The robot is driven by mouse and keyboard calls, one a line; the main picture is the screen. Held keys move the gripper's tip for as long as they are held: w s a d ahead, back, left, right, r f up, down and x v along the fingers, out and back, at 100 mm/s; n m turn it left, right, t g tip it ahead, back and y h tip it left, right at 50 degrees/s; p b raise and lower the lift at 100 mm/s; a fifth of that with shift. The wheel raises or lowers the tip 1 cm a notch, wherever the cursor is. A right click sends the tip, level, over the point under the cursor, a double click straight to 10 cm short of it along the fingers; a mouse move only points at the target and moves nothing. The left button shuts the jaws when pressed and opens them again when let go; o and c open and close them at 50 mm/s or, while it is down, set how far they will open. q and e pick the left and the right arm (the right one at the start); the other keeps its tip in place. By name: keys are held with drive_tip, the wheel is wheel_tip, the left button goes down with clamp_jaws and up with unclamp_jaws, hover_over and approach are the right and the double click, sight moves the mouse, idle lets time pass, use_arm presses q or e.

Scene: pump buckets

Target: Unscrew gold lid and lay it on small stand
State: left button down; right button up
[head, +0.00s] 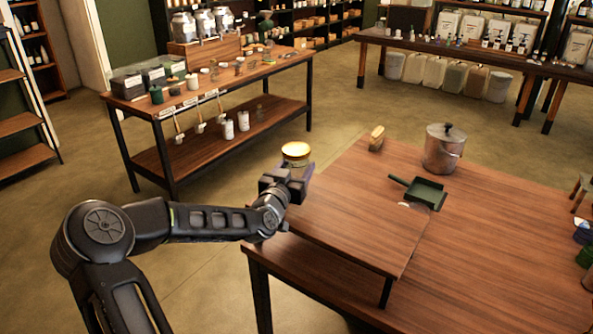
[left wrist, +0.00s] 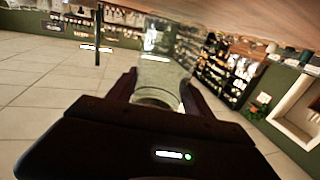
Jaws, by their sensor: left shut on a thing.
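A jar with a gold lid (head: 296,149) is held up by my left gripper (head: 287,180), near the far left corner of the small stand. The lid sits on top of the jar. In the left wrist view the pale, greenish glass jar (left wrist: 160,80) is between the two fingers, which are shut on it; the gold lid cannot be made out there. The small stand (head: 345,215) is a low wooden platform on the table, and most of its top is bare. My right gripper is not in view.
A green dustpan (head: 424,192) lies by the stand's right edge. A brush (head: 376,138) and a lidded metal pot (head: 443,149) stand at the back of the table (head: 500,260). Another table (head: 215,95) with jars is beyond.

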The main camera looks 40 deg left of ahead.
sight(297, 148)
use_arm(q)
wheel_tip(297, 148, up, 10)
drive_tip(key=shift+f, duration=0.2)
idle(0.5)
drive_tip(key=c, duration=0.9)
unclamp_jaws()
drive_tip(key=shift+c, duration=0.2)
clamp_jaws()
drive_tip(key=shift+f, duration=0.1)
